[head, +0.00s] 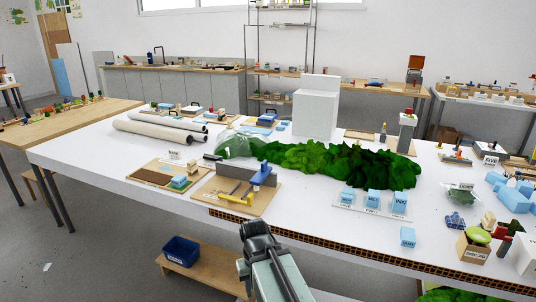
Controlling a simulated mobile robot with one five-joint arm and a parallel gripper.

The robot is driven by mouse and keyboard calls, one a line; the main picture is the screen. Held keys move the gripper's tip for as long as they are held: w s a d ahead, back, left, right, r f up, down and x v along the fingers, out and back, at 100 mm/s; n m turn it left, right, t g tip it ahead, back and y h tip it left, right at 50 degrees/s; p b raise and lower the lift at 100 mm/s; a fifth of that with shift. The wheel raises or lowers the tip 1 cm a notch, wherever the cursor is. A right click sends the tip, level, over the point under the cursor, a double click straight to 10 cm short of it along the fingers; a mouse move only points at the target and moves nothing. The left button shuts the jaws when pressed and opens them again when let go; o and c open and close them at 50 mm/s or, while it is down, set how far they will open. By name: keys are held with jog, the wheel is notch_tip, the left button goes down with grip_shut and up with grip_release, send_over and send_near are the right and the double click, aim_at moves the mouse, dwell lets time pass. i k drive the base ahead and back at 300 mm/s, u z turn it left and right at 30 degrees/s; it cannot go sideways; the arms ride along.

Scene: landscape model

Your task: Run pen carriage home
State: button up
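A small device on a wooden board (220,199) stands near the front edge of the white table. The blue part may be the pen carriage; no label is readable, so I cannot tell. My gripper (257,232) is at the lower middle, in front of the table edge and apart from the device. Its fingers are too small and dark to tell whether they are open or shut.
Green model hills (345,163) fill the table's middle. Blue blocks, one marked INN (399,203), stand right of the device. Rolled white tubes (160,131) lie at the back left. A blue bin (181,251) sits on a low wooden bench (207,272) below the table.

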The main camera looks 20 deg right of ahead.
aim_at(259, 178)
jog(key=z, duration=0.15)
jog(key=i, duration=0.9)
jog(key=u, duration=0.55)
jog(key=i, duration=0.85)
jog(key=u, duration=0.5)
jog(key=k, duration=0.75)
jog(key=u, duration=0.25)
jog(key=i, duration=0.7)
jog(key=z, duration=0.1)
